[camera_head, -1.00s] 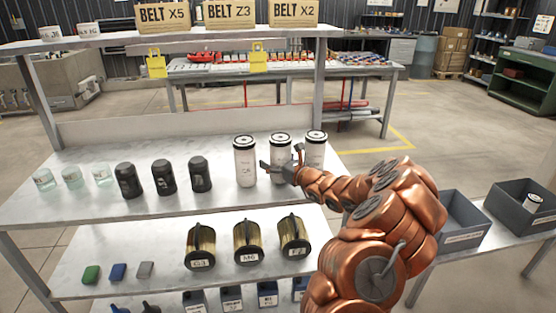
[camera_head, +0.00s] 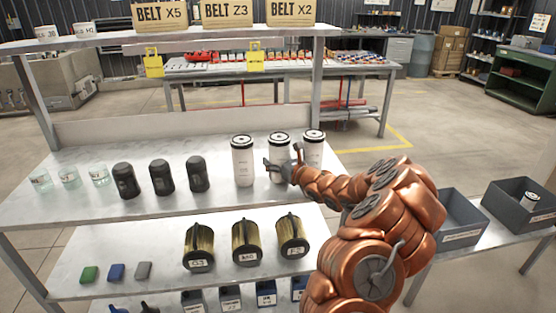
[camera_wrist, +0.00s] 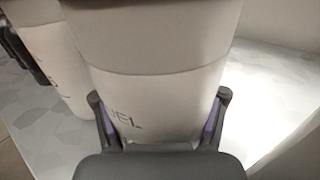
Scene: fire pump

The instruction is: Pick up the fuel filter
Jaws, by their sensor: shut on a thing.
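Three white canisters with black caps stand in a row on the shelf's upper surface. The left canister (camera_head: 242,162) stands free. The middle canister (camera_head: 279,150) is at my gripper (camera_head: 282,170), which covers its lower part in the head view. The right canister (camera_head: 314,146) is partly hidden behind my gripper. In the wrist view, my gripper (camera_wrist: 160,120) has its fingers on both sides of a white canister (camera_wrist: 150,85), shut on it. Lettering ending in "EL" shows on it, partly hidden by a finger. It is upright; I cannot tell if it is off the shelf.
Black canisters (camera_head: 162,177) and clear jars (camera_head: 69,178) stand to the left on the same shelf (camera_head: 215,215). Gold filters (camera_head: 245,242) stand on the level below. Grey bins (camera_head: 520,205) are on a table at right; one holds a white canister (camera_head: 530,201).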

